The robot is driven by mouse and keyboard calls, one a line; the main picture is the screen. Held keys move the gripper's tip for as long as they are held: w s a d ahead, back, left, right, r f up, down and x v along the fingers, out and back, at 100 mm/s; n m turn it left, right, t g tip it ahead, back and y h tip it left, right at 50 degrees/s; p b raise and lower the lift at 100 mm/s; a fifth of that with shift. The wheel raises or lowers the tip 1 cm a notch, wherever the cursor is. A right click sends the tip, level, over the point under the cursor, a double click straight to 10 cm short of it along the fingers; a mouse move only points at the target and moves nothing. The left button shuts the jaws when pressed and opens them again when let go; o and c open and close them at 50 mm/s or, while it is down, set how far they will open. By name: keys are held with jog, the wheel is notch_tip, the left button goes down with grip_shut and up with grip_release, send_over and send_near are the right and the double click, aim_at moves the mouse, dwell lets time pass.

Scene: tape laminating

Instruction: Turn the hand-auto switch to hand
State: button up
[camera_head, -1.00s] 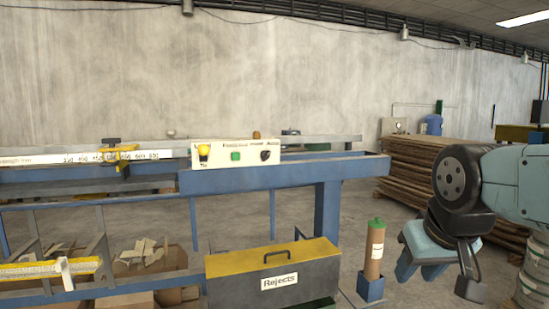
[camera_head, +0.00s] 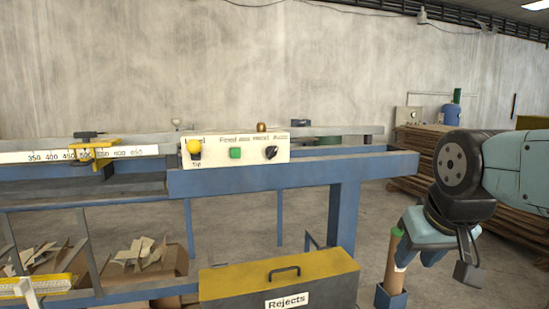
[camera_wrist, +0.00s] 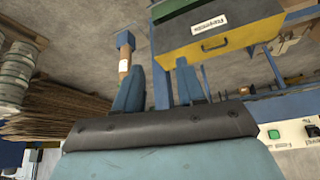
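The hand-auto switch (camera_head: 271,153) is a small black rotary knob at the right end of a white control panel (camera_head: 252,153) on the blue machine frame. Its lettering is too small to read surely, and the knob looks slanted.
A yellow lamp or button (camera_head: 194,147) is at the panel's left. A grey reject box with a yellow lid (camera_head: 230,278) sits below. A brown tube with a green top (camera_head: 391,262) stands near my gripper. Stacked boards (camera_head: 410,150) lie behind.

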jog(key=w+a+r+t+y, duration=0.1)
jog(key=w+a+t, duration=0.2)
jog(key=w+a, duration=0.5)
jog(key=w+a+r+t+y, duration=0.2)
jog(key=w+a+t, duration=0.1)
jog(key=w, duration=1)
jog(key=m+t+h, duration=0.2)
jog(key=m+t, duration=0.5)
jog(key=t, duration=0.3)
send_near(273, 154)
jog(key=x, duration=0.8)
jog(key=shift+w, duration=0.2)
grip_shut()
